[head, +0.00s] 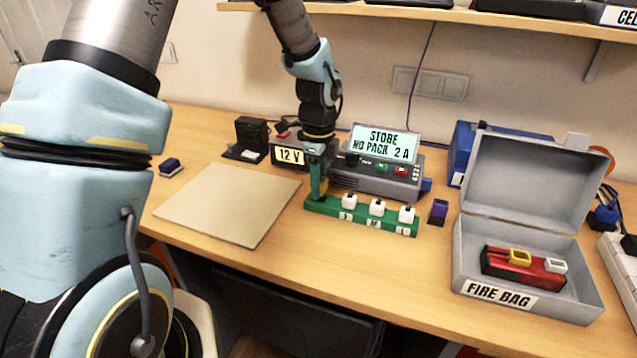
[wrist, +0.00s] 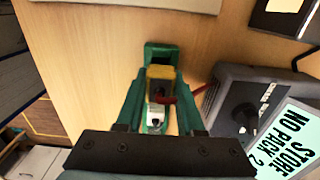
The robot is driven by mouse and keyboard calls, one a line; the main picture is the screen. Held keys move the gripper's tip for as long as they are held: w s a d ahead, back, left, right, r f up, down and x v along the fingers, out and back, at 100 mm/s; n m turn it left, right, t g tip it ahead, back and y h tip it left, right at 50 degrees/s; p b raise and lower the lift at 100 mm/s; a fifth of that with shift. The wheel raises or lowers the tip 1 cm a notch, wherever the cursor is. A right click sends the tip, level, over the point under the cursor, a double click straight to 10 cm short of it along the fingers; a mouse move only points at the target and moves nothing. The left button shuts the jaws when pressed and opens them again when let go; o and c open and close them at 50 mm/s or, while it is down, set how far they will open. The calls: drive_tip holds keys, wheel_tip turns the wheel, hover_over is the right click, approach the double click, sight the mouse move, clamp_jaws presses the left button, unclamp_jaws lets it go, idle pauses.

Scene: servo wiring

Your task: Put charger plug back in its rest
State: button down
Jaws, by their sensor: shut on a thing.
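The charger plug (wrist: 160,73) is a small yellow piece between my gripper's (wrist: 160,85) green fingers in the wrist view, with a red lead running right toward the charger (head: 378,178). In the head view my gripper (head: 319,188) points down, shut on the plug at the left end of the green rest strip (head: 385,224). The strip's green end (wrist: 162,50) shows just beyond the plug in the wrist view. The plug is at or just above the strip; I cannot tell whether it is seated. The fingers hide part of that end.
Several white blocks (head: 377,207) stand along the strip. A 12 V box (head: 289,156) is behind left, and a tan mat (head: 228,204) lies left. A purple-and-black block (head: 438,211) stands right of the strip. The open fire bag box (head: 500,292) holds a red pack (head: 515,268).

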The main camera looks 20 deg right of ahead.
drive_tip(key=shift+f+b, duration=0.5)
drive_tip(key=shift+f, duration=0.3)
drive_tip(key=shift+c, duration=2.2)
unclamp_jaws()
drive_tip(key=shift+r, duration=0.1)
wheel_tip(320, 180, up, 11)
drive_tip(key=shift+f+b, duration=0.15)
drive_tip(key=shift+b, duration=1)
drive_tip(key=s+a+f+n, duration=0.1)
drive_tip(key=s+a+n, duration=0.1)
drive_tip(key=a+n, duration=1)
drive_tip(key=s+a+f+n+t, duration=0.1)
drive_tip(key=s+a+n, duration=0.1)
drive_tip(key=a+n, duration=1.1)
drive_tip(key=a, duration=0.5)
drive_tip(key=shift+f+n+t, duration=0.25)
drive_tip(key=shift+n+t, duration=0.05)
